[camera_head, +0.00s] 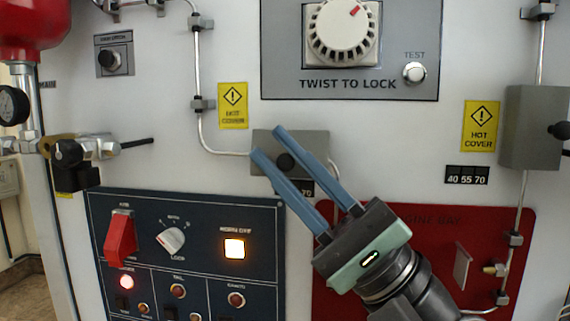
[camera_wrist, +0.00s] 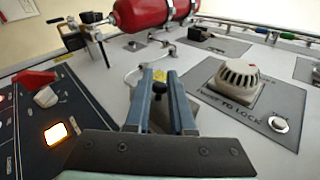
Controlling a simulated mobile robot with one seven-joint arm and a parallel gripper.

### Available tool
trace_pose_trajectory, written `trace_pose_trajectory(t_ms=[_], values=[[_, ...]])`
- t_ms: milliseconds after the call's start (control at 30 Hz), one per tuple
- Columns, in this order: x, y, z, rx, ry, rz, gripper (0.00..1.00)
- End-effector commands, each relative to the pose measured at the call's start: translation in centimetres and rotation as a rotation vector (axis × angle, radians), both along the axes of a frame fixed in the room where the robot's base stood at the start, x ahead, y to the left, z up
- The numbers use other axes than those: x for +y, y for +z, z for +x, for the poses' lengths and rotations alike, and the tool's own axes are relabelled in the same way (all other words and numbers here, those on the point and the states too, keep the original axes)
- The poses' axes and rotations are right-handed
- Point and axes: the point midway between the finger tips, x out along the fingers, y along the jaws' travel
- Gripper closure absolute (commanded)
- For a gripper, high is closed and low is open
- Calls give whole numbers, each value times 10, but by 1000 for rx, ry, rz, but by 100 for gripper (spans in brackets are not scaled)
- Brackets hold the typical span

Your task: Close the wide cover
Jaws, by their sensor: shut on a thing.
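A wide grey box-like cover (camera_head: 262,143) with a black knob (camera_head: 286,163) is on the white panel in the middle of the head view. My gripper (camera_head: 268,143) reaches up from the lower right, and its two blue fingers are shut on the knob. In the wrist view my gripper (camera_wrist: 161,76) has the dark knob (camera_wrist: 159,89) between its fingers. The fingers hide part of the cover. I cannot tell how far the cover is from closed.
A taller grey cover (camera_head: 528,127) with a black knob is at the right edge. A white dial (camera_head: 342,30) on a grey plate is above. A navy switch panel (camera_head: 190,205) is at lower left, a red panel (camera_head: 490,235) at lower right. Thin metal pipes (camera_head: 198,65) run nearby.

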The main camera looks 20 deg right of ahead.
Motion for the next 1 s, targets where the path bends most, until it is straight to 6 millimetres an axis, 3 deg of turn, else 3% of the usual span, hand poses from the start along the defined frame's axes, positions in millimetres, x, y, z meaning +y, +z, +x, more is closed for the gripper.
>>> trace_pose_trajectory(t_ms=[100, 133, 167, 667, 1000], values=[[0, 0, 0, 1, 0, 1, 100], [0, 0, 0, 1, 0, 1, 73], [0, 0, 0, 1, 0, 1, 69], [0, 0, 0, 1, 0, 2, 69], [2, 11, -2, 73, -1, 48, 69]])
